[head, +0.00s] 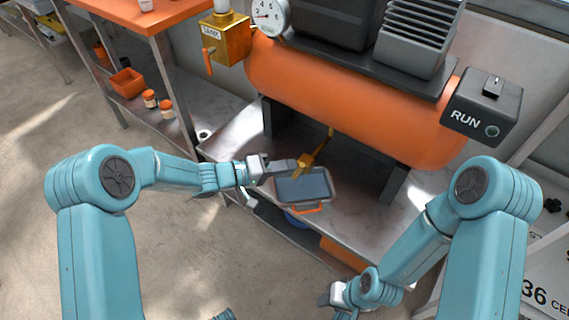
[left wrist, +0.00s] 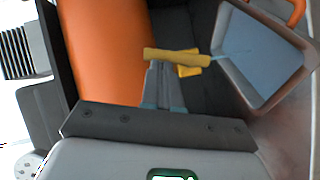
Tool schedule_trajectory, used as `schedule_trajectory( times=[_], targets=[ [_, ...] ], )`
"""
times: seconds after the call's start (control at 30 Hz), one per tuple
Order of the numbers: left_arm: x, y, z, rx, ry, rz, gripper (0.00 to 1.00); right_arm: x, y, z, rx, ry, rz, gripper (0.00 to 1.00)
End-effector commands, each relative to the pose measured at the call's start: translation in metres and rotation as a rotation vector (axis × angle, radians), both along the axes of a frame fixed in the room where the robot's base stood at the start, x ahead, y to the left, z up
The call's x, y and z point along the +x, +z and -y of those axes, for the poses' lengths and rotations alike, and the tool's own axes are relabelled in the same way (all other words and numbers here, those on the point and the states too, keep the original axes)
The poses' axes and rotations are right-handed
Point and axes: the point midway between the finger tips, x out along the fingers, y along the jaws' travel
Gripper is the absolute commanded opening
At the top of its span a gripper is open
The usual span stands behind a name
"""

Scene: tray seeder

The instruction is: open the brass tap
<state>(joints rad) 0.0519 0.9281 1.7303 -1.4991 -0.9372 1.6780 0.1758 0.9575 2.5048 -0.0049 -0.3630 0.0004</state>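The brass tap (head: 306,162) hangs under the orange tank, above a shallow tray (head: 327,197) with blue-grey liquid in it. In the left wrist view the tap (left wrist: 163,56) shows as a yellow bar beside the tray (left wrist: 231,74). A thin pale line runs from the tap's end over the tray, perhaps liquid. My left gripper (head: 292,166) has its fingers close together with the tips at the tap; in the wrist view the gripper (left wrist: 163,72) meets the bar, which hides the tips. My right gripper (head: 330,300) is low, away from the tap; its fingers are unclear.
The orange tank (head: 340,95) stands on a metal bench (head: 350,222). A RUN switch box (head: 483,108) is at its right end. A second brass valve (head: 228,42) with an orange lever, marked TANK, and a gauge (head: 268,14) are at the upper left. Tank legs flank the tap.

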Motion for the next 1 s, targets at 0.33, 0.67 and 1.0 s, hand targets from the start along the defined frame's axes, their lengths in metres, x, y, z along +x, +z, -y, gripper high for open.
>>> schedule_trajectory(
  times=[0.33,0.67,1.0],
  targets=[
    [-0.006,0.006,0.008,0.134,-0.001,0.095,0.00,0.000,0.022,0.000,0.000,0.000,0.000,0.43],
    [-0.016,0.000,0.022,0.383,-0.002,0.278,0.00,0.000,0.022,0.000,0.000,0.000,0.000,0.43],
    [-0.025,-0.010,0.035,0.642,-0.002,0.467,0.00,0.000,-0.015,0.000,0.000,0.000,0.000,0.43]
  ],
)
